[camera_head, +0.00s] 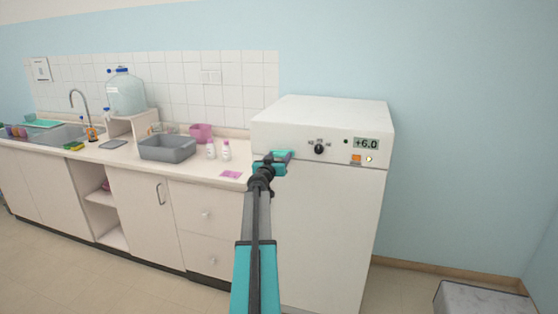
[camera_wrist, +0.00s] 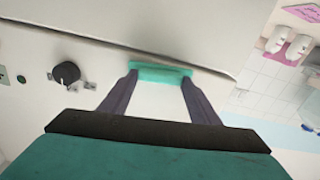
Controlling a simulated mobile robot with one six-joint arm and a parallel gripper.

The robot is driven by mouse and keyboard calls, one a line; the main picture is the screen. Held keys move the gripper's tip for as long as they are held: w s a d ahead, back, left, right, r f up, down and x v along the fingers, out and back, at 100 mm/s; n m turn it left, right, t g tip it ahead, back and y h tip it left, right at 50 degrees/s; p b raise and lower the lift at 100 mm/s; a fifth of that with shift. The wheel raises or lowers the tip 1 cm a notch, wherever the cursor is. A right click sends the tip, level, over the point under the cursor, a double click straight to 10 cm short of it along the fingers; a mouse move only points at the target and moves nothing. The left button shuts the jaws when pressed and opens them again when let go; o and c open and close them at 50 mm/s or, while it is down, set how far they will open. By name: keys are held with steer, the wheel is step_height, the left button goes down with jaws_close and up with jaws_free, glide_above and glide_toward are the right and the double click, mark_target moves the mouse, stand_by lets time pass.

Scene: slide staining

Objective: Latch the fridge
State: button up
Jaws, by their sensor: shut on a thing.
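The white fridge (camera_head: 335,215) stands at the right end of the counter. Its door looks flush with the body, though my arm covers part of the left edge. My gripper (camera_head: 276,158) is at the upper left of the fridge front, just under the control panel. In the wrist view my gripper (camera_wrist: 160,82) has its two fingers at the ends of a teal bar-shaped handle (camera_wrist: 160,73) and is shut on it. The handle lies against the white front (camera_wrist: 100,30). Whether a latch is engaged cannot be seen.
The fridge panel has a black knob (camera_head: 319,149), a +6.0 display (camera_head: 366,143) and an orange switch (camera_head: 356,159). The counter at left holds a grey basin (camera_head: 167,149), white bottles (camera_head: 226,151) and a pink cup (camera_head: 201,131). A grey-topped block (camera_head: 485,300) stands at the lower right.

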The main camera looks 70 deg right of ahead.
steer(key=shift+f+n+b, duration=0.15)
steer(key=shift+n+b, duration=1.45)
steer(key=shift+b, duration=0.1)
steer(key=n+b, duration=0.2)
steer(key=n, duration=0.2)
steer(key=shift+w+n+b, duration=0.15)
steer(key=shift+n+b, duration=0.15)
steer(key=shift+b, duration=0.05)
steer(key=n+b, duration=0.1)
steer(key=n, duration=0.3)
steer(key=shift+n, duration=0.3)
steer(key=n, duration=0.4)
steer(key=shift+f, duration=0.1)
steer(key=o, duration=1)
steer(key=shift+o, duration=0.2)
steer(key=shift+a, duration=0.15)
